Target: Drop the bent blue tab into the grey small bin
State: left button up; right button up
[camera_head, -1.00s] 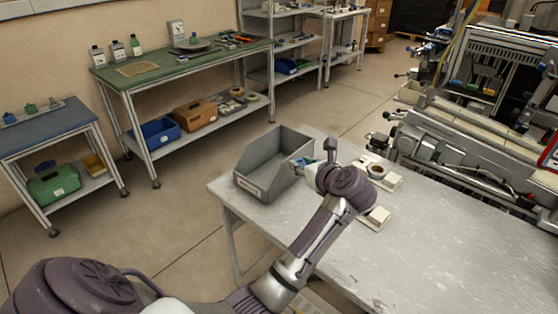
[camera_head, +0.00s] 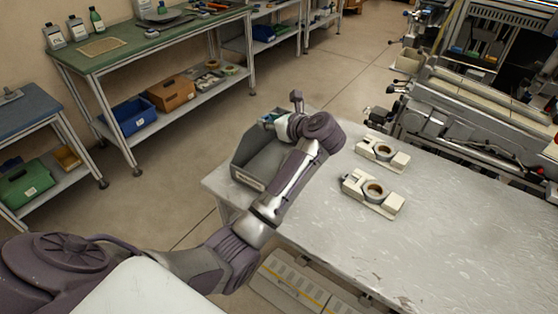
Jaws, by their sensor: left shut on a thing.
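The grey small bin (camera_head: 262,166) stands at the table's back left corner, with a pale label on its front. My left arm reaches across in front of it and hides part of it. My left gripper (camera_head: 277,119) is over the bin's far side, mostly hidden behind my wrist. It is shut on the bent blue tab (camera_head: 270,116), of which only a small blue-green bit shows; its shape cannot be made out. My right gripper is not in view.
Two cream holders with round reels, one behind (camera_head: 392,159) and one in front (camera_head: 358,194), sit on the grey table (camera_head: 440,230) right of my arm. The table's front and right are clear. Machinery (camera_head: 450,120) stands behind. A green workbench (camera_head: 150,40) is at the left.

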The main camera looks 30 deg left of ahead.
pick_arm(q)
jog(key=shift+a+f, duration=0.2)
jog(key=shift+f, duration=0.55)
jog(key=shift+a+f+b, duration=0.1)
jog(key=shift+f+b, duration=0.2)
jog(key=shift+f, duration=0.35)
jog(key=o, duration=0.8)
jog(key=shift+c, duration=0.2)
jog(key=shift+o, duration=0.2)
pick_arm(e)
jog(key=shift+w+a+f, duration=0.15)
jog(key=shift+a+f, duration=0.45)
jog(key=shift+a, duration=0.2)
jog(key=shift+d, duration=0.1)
